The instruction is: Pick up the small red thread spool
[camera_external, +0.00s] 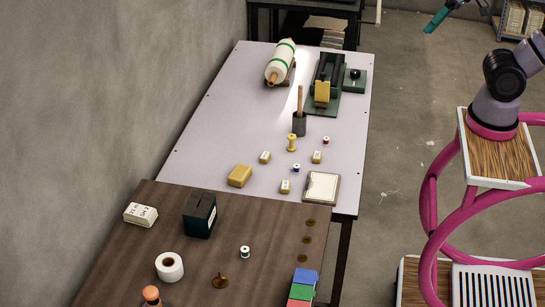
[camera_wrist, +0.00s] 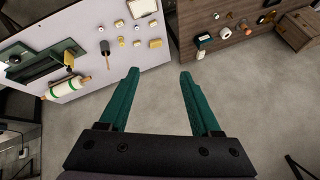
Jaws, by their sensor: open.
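The small red thread spool (camera_external: 326,140) stands on the pale table (camera_external: 215,110), right of the dark cup holding a wooden stick. In the external view part of my gripper (camera_external: 436,20) shows at the upper right, off the table and far from the spool.
Near the spool are the dark cup (camera_external: 299,125), a yellow spool (camera_external: 292,143), small labelled blocks (camera_external: 317,157), a blue-white spool (camera_external: 296,168) and a clipboard (camera_external: 322,187). A green press (camera_external: 325,80) and fabric roll (camera_external: 280,62) stand behind. A brown table (camera_external: 130,240) adjoins in front.

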